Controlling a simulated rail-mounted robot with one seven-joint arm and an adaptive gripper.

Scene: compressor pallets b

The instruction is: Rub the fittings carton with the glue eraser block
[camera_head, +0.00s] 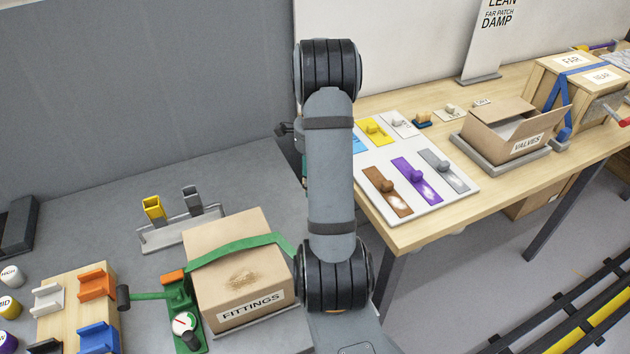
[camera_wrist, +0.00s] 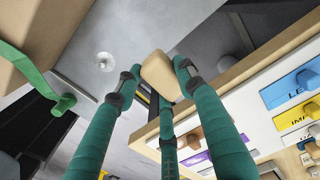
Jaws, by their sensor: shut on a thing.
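In the wrist view, part of what looks like this carton (camera_wrist: 38,32) shows at the upper left with the green strap. My gripper (camera_wrist: 155,82) has green fingers shut on a tan block, the glue eraser block (camera_wrist: 160,72). The block is apart from the carton, to its right in the wrist view.
A green clamp with a gauge (camera_head: 184,322) stands left of the carton, and a rack with yellow and grey holders (camera_head: 180,228) behind it. On the wooden bench at right are a white board of coloured pads (camera_head: 455,196) and an open VALVES carton (camera_head: 505,128).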

